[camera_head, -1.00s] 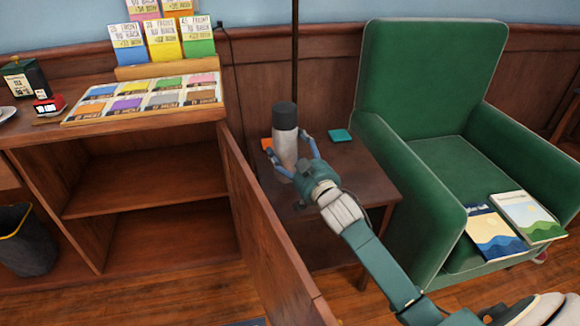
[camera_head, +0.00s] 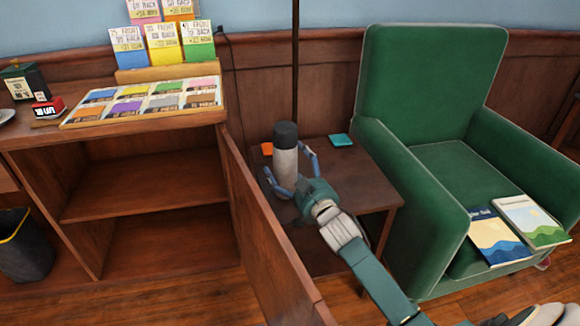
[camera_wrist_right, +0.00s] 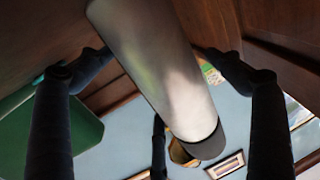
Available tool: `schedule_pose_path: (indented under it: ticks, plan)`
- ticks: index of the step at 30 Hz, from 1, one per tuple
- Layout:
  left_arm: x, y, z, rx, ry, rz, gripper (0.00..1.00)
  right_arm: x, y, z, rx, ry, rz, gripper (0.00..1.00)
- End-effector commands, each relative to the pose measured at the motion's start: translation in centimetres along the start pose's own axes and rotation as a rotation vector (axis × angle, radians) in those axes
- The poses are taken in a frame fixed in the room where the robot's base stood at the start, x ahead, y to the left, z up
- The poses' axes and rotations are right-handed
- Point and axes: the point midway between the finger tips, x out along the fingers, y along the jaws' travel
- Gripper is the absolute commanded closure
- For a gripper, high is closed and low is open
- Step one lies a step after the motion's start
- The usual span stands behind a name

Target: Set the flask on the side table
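The flask (camera_head: 285,165), a light grey cylinder with a dark cap, stands upright on the dark wood side table (camera_head: 358,185), near its left side. In the right wrist view the flask (camera_wrist_right: 165,70) runs between the dark fingers. My right gripper (camera_head: 289,164) is around the flask, its fingers spread, with a gap visible beside the flask. In the right wrist view the fingers (camera_wrist_right: 160,85) stand apart from it on both sides. The flask's base is partly hidden by the gripper. My left gripper is out of view.
An orange coaster (camera_head: 267,149) and a teal coaster (camera_head: 341,140) lie on the table. A wooden bookcase (camera_head: 150,180) with a side panel is close on the left, a green armchair (camera_head: 425,110) on the right. A thin dark pole (camera_head: 295,60) rises behind.

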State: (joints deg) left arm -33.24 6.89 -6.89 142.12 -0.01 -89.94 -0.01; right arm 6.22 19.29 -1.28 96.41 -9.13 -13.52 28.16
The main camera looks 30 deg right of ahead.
Motion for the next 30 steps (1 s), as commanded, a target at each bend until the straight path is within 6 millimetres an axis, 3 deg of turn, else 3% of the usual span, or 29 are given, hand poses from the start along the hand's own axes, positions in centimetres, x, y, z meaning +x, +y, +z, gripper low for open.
schedule_pose_path:
  ticks: [8, 24, 30]
  plan:
    - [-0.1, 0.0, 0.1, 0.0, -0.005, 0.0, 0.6, 0.0, 0.0, -0.2, 0.0, 0.001, 0.0, 0.09]
    - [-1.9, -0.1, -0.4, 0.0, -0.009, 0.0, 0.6, -10.2, 0.0, -0.1, 0.002, -0.003, 0.001, 0.09]
    - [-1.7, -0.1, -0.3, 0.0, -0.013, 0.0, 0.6, -11.9, 0.0, -0.1, 0.001, -0.001, 0.0, 0.09]
